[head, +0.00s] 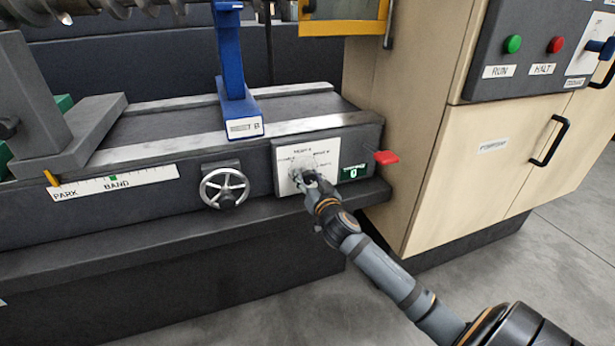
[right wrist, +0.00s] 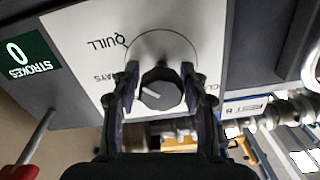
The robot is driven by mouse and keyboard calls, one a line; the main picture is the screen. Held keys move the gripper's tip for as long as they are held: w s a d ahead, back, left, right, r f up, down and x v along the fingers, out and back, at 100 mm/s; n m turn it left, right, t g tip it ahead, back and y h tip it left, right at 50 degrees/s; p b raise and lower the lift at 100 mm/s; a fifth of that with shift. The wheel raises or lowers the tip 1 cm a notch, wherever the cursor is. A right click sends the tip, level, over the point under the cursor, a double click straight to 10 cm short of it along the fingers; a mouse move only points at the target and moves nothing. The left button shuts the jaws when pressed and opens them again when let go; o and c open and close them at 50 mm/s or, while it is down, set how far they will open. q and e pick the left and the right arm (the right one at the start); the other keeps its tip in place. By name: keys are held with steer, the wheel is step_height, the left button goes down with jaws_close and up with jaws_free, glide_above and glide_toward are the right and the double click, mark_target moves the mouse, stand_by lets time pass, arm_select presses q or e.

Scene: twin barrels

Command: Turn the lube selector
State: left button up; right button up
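The lube selector is a dark round knob (right wrist: 161,89) with a white pointer line, on a white plate (head: 292,158) on the machine's front. In the right wrist view the pointer lies toward the left, roughly toward a label ending in "WAYS", partly hidden by a finger. "QUILL" is readable above it; a label at the right is cut off. My right gripper (right wrist: 160,76) has one finger on each side of the knob, with the tips close against it. In the head view my right gripper (head: 304,181) covers most of the knob. My left gripper is not in view.
A green strokes counter (head: 354,172) reading 0 and a red lever (head: 386,157) sit right of the plate. A handwheel (head: 224,188) is at its left, and a blue post (head: 232,70) stands above. A beige cabinet (head: 425,150) stands close at the right.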

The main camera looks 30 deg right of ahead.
steer(key=shift+o, duration=1.2)
steer(key=shift+r, duration=0.15)
steer(key=shift+s, duration=0.1)
steer(key=v, duration=1.2)
